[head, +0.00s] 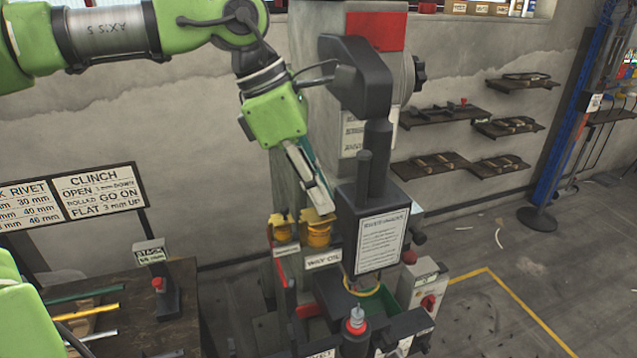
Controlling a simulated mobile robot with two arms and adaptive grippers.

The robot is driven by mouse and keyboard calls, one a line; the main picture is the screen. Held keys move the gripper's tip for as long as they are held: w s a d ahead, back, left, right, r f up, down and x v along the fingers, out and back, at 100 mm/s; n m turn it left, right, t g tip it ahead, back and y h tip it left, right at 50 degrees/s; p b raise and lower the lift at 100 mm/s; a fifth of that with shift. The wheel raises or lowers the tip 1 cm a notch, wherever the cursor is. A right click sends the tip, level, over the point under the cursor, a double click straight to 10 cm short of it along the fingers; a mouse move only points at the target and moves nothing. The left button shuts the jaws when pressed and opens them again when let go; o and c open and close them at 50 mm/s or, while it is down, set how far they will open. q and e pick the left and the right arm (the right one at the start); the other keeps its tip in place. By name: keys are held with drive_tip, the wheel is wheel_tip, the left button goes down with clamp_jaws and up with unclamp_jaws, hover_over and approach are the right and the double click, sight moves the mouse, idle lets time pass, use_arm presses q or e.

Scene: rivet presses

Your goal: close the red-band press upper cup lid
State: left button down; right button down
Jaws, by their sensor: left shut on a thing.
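The red-band press stands at centre, with a red band (376,32) near its top and a dark head in front. Two small yellow cups sit at its left side: one cup (319,236) above a white "WAY OIL" label, the other (283,230) just to its left. My left gripper (323,208) points down from above, its fingertips at the top of the right-hand yellow cup, shut on what appears to be its lid. The fingers partly cover the lid, so its exact angle cannot be told. My right gripper is not in view.
The press's dark box with a white placard (380,243) stands close to the right of the fingers. A workbench (190,315) with rods and a stand is at lower left. Wall shelves (445,116) and a blue post (565,150) are farther right. The floor at right is mostly clear.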

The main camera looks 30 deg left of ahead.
use_arm(q)
drive_tip(key=shift+s+m, duration=0.1)
drive_tip(key=shift+m, duration=0.4)
drive_tip(key=c, duration=2)
unclamp_jaws()
drive_tip(key=shift+c, duration=0.2)
drive_tip(key=v, duration=1.2)
drive_tip(key=shift+w, duration=0.2)
